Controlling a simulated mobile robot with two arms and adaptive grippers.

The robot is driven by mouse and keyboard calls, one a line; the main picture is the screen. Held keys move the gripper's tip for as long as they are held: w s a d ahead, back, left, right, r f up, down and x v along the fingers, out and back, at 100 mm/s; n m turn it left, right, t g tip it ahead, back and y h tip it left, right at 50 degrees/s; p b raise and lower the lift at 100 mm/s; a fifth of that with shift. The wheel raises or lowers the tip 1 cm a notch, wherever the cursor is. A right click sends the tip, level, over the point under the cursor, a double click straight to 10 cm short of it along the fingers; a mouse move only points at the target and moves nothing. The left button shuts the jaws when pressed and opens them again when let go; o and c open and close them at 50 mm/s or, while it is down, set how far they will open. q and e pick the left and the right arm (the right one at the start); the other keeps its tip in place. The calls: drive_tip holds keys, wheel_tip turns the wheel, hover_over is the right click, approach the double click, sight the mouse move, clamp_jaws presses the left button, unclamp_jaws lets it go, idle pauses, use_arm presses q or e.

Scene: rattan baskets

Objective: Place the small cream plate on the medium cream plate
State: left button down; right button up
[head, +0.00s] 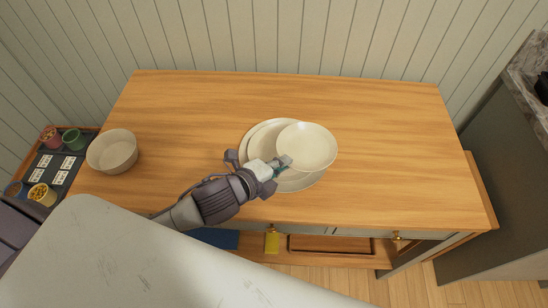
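The small cream plate (308,146) is over the right part of a stack of cream plates on the wooden table. Beneath it shows the medium cream plate (262,145), lying inside the rim of a larger cream plate (245,138). My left gripper (283,163) reaches in from the lower left and is shut on the near-left edge of the small plate. The small plate hides much of the plates under it, so I cannot tell if it touches them. It sits off-centre to the right. My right gripper is not in view.
A cream bowl (113,151) stands at the table's left end. A dark tray (58,168) with small colored cups is beyond that end. The wooden table (390,130) is clear at the back and right. A grey cabinet (505,180) stands to the right.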

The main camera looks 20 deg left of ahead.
use_arm(q)
drive_tip(key=w+a+f, duration=0.1)
drive_tip(key=a, duration=0.1)
drive_tip(key=w+a+f, duration=0.1)
drive_tip(key=a, duration=0.1)
drive_tip(key=w+a+f+p, duration=0.1)
drive_tip(key=a+f, duration=0.1)
drive_tip(key=shift+w+a, duration=0.1)
drive_tip(key=shift+w, duration=0.05)
drive_tip(key=shift+w+a+f, duration=0.15)
drive_tip(key=shift+a, duration=0.1)
drive_tip(key=shift+a+f, duration=0.1)
drive_tip(key=shift+f, duration=0.15)
wheel_tip(320, 180, down, 3)
drive_tip(key=shift+f+p, duration=0.15)
drive_tip(key=shift+p, duration=0.2)
drive_tip(key=shift+f, duration=0.2)
drive_tip(key=c, duration=1.8)
unclamp_jaws()
drive_tip(key=shift+f, duration=0.15)
drive_tip(key=shift+o, duration=1)
